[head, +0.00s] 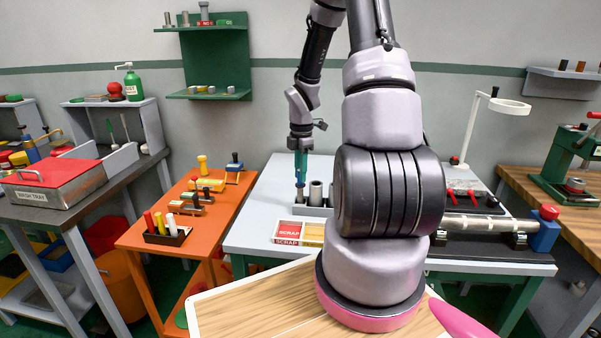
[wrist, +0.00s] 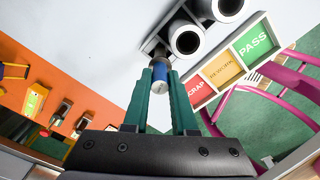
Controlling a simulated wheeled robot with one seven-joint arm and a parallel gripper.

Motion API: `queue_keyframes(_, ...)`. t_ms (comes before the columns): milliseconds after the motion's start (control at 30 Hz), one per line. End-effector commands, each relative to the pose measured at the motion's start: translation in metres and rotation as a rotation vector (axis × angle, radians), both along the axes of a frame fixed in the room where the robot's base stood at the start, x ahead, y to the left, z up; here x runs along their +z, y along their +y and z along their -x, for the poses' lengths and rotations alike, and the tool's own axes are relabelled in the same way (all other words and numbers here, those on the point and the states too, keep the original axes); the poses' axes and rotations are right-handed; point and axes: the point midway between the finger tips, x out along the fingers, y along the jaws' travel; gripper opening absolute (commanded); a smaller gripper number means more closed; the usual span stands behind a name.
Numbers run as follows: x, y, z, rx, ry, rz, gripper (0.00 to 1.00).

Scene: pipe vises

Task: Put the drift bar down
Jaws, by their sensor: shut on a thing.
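My gripper (head: 300,178) points down over the left end of a grey rack (head: 313,210) on the pale blue workbench. Its teal fingers are shut on the drift bar, whose blue part (wrist: 160,70) with a round metal end shows between the fingertips in the wrist view. In the head view, a short piece of the bar (head: 299,192) shows below the fingers, at the rack's left end. I cannot tell whether its lower end is in the rack or just above it. Beside it in the rack stand pipe pieces (head: 316,192), also seen in the wrist view (wrist: 187,40).
A sorting tray (head: 286,240) marked SCRAP, REWORK and PASS lies in front of the rack. A black vise stand with a long pipe (head: 480,223) is at the right. The orange table (head: 150,236) with tools stands to the left. Bare benchtop (head: 255,215) lies left of the rack.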

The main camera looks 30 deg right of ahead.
Motion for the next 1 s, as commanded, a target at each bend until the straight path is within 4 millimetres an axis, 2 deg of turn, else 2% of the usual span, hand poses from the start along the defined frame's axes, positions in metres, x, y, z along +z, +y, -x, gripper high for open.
queue_keyframes(167,-0.003,0.0,0.0,0.0,0.001,0.0,0.0)
queue_keyframes(200,-0.003,0.0,0.0,0.0,0.0,0.0,0.37)
queue_keyframes(233,-0.003,0.0,0.0,0.0,0.0,0.0,0.48)
queue_keyframes(267,-0.003,0.0,0.0,0.0,0.0,0.0,0.55)
queue_keyframes(567,-0.002,0.0,0.0,-0.001,0.0,0.0,0.55)
queue_keyframes(667,0.004,0.0,-0.001,0.0,-0.002,0.001,0.55)
queue_keyframes(767,0.018,-0.002,-0.001,-0.003,-0.004,0.002,0.55)
queue_keyframes(1000,0.07,-0.003,-0.001,-0.002,-0.005,0.003,0.55)
